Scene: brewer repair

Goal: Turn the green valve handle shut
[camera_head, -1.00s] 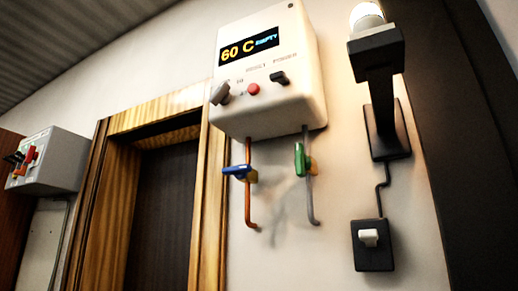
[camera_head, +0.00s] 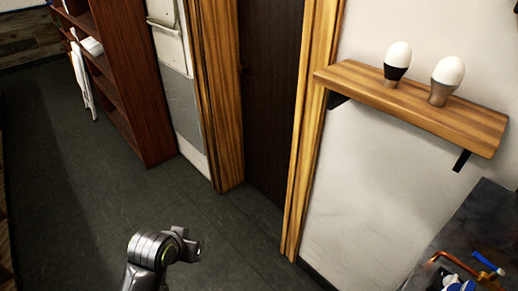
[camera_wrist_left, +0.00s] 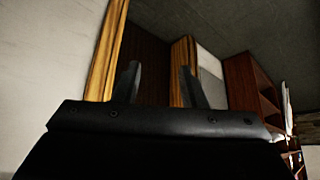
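The green valve handle is not in view now; neither the head view nor the left wrist view shows it. My left gripper (camera_wrist_left: 158,76) shows in the left wrist view with its two dark fingers spread apart and nothing between them. It faces the wooden door frame and the dark doorway. In the head view a grey arm link of mine (camera_head: 158,250) shows at the bottom left, with no gripper fingers that I can make out. My right gripper is not in view.
A wooden shelf (camera_head: 420,104) on the right wall holds two bulbs (camera_head: 397,60) (camera_head: 445,80). A dark tabletop (camera_head: 478,222) at the lower right carries an orange pipe piece (camera_head: 452,262) and a blue-handled item (camera_head: 488,262). A brown bookcase (camera_head: 122,75) stands left. The floor (camera_head: 85,200) is clear.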

